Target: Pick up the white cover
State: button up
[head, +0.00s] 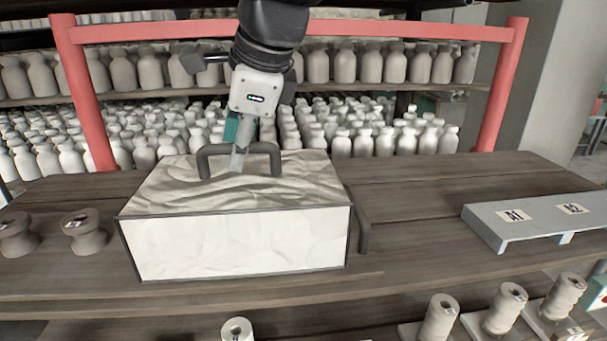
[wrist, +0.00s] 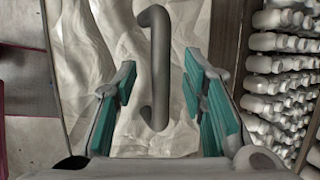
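The white cover (head: 230,243) is a box shape with crumpled white faces and dark edges, sitting on the wooden table. A dark grey handle (head: 265,147) arches over its top. My gripper (head: 238,165) points down at this handle, and one finger shows in front of the bar. In the wrist view my gripper (wrist: 160,68) is open, with teal pads apart. The handle (wrist: 157,65) shows between the fingers with gaps on both sides. The crumpled top (wrist: 100,50) lies behind it. How deep the fingers reach around the bar is hard to tell.
Two grey spools (head: 87,232) stand left of the cover. A grey raised plate labelled A1 and A2 (head: 540,218) lies at the right. A red frame (head: 492,100) and shelves of white bottles stand behind. White spools (head: 440,318) stand lower in front.

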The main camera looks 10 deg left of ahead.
jog(key=shift+w+a+f, duration=0.25)
jog(key=shift+f, duration=0.35)
grip_shut()
jog(key=shift+r, duration=0.1)
